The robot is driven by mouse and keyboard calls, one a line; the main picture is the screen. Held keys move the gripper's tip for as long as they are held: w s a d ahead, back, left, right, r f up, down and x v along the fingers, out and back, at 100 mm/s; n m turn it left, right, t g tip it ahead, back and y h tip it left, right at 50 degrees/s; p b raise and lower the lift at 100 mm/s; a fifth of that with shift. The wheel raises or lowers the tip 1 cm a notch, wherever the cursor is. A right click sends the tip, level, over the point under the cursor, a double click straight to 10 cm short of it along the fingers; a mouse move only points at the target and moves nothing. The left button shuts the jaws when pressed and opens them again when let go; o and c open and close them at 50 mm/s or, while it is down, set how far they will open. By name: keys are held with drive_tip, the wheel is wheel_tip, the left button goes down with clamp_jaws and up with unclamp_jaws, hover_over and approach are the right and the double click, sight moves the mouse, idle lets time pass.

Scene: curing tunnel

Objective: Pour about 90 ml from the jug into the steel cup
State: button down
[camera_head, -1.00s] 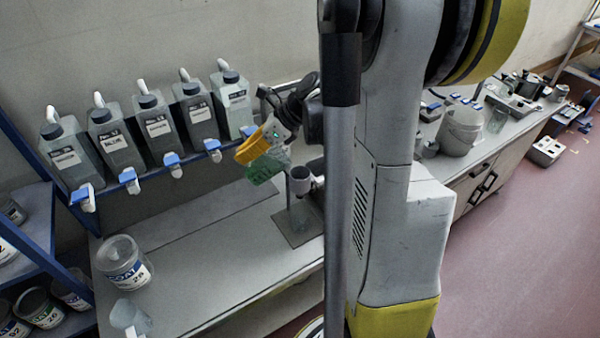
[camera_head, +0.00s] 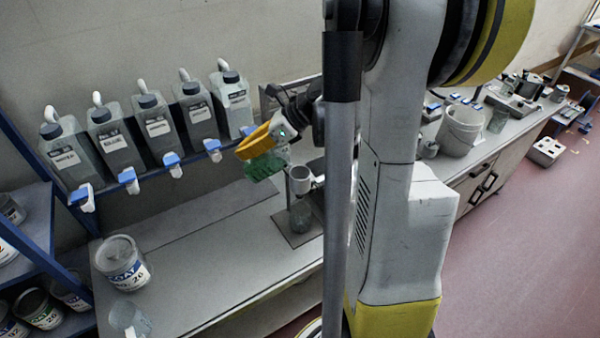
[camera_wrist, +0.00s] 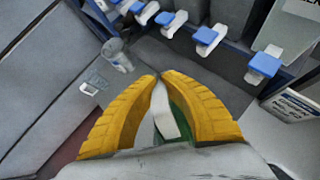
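My gripper (camera_head: 254,143), with yellow fingers, is shut on the pale handle of the jug (camera_head: 264,166). The jug is see-through with green liquid in it, tilted and held in the air above the bench, to the left of and a little above the steel cup. In the wrist view the fingers (camera_wrist: 156,80) close around the handle, and a strip of green jug (camera_wrist: 181,118) shows behind it; the rest is hidden. The steel cup (camera_head: 300,180) sits raised over a clear beaker (camera_head: 300,217). It also shows in the wrist view (camera_wrist: 113,46). No stream is visible.
Several labelled containers (camera_head: 113,140) with blue-and-white taps (camera_head: 172,165) line the wall behind the bench. A coat can (camera_head: 122,265) and a clear beaker (camera_head: 130,318) stand at the bench's left end. The bench (camera_head: 215,265) between can and cup is clear.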

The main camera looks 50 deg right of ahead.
drive_tip(key=shift+s+d+r+t+y+b, duration=0.2)
drive_tip(key=shift+d+r+t+y+b, duration=0.15)
drive_tip(key=shift+r, duration=0.2)
drive_tip(key=shift+s+d+r+t+y+b, duration=0.1)
drive_tip(key=shift+s+r+t+y+b, duration=0.2)
drive_tip(key=shift+r+t, duration=0.2)
idle(0.5)
drive_tip(key=shift+s+d+r+y, duration=0.25)
drive_tip(key=shift+s+d, duration=0.15)
idle(0.6)
drive_tip(key=shift+s+d+r+t+y+b, duration=0.25)
drive_tip(key=shift+r+t+y+b, duration=0.1)
drive_tip(key=shift+t, duration=0.1)
idle(0.4)
drive_tip(key=shift+s+d+r+b, duration=0.3)
drive_tip(key=shift+d+r+b, duration=0.05)
drive_tip(key=shift+d+b, duration=0.1)
idle(0.6)
drive_tip(key=shift+s+d+r+t+y+b, duration=0.45)
drive_tip(key=shift+s+t+y+b, duration=0.15)
drive_tip(key=shift+t+y+b, duration=0.1)
idle(1.4)
